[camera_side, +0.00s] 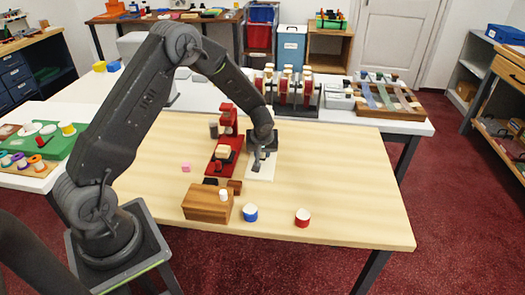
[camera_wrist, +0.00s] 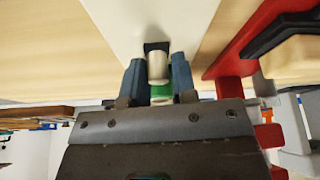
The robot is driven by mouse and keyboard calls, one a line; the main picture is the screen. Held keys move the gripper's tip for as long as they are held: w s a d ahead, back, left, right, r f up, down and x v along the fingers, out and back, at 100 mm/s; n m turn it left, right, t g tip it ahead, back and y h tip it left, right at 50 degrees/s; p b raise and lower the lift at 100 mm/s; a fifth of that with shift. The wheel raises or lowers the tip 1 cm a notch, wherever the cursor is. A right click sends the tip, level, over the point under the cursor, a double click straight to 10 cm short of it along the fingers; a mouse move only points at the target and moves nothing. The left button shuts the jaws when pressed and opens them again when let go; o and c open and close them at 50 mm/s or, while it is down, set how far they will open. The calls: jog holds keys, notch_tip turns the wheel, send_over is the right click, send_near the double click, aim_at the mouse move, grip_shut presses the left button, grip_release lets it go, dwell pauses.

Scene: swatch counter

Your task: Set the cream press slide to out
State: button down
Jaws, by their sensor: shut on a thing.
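The cream press (camera_side: 262,174) stands on the wooden table, right of the red press. Its pale base plate also shows in the wrist view (camera_wrist: 135,18). My gripper (camera_side: 257,165) is down over this base and hides part of the press. In the wrist view my gripper (camera_wrist: 157,80) has its two blue-grey fingers on either side of a pale round knob (camera_wrist: 158,68) and is shut on it. A dark slot or block shows just beyond the knob, and something green shows behind it. How far the slide is in or out cannot be told.
The red press (camera_side: 226,135) stands close on the left. A wooden box (camera_side: 207,203), a blue-banded pot (camera_side: 250,212), a red-banded pot (camera_side: 302,218) and a pink cube (camera_side: 186,167) are nearby. The table's right side is clear.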

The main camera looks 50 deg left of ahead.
aim_at(259, 177)
jog(key=s+d, duration=0.2)
jog(key=d, duration=0.1)
jog(key=s+d, duration=0.3)
jog(key=shift+s, duration=0.25)
jog(key=c, duration=1)
grip_release()
jog(key=v, duration=1.4)
jog(key=shift+a, duration=0.15)
jog(key=s+d+r+m+t+h, duration=0.1)
jog(key=s+d+r+m, duration=0.1)
jog(key=s, duration=0.4)
jog(key=s+d+r+m+t+h, duration=0.1)
jog(key=s+d+r+m, duration=0.1)
jog(key=s+r+m, duration=0.3)
jog(key=s+d+r+m+h, duration=0.1)
jog(key=s+d+r+m, duration=0.1)
jog(key=s+r, duration=0.5)
jog(key=shift+s+d+r+m+t+h, duration=0.2)
jog(key=shift+s+m+t+h, duration=0.3)
jog(key=shift+m, duration=0.4)
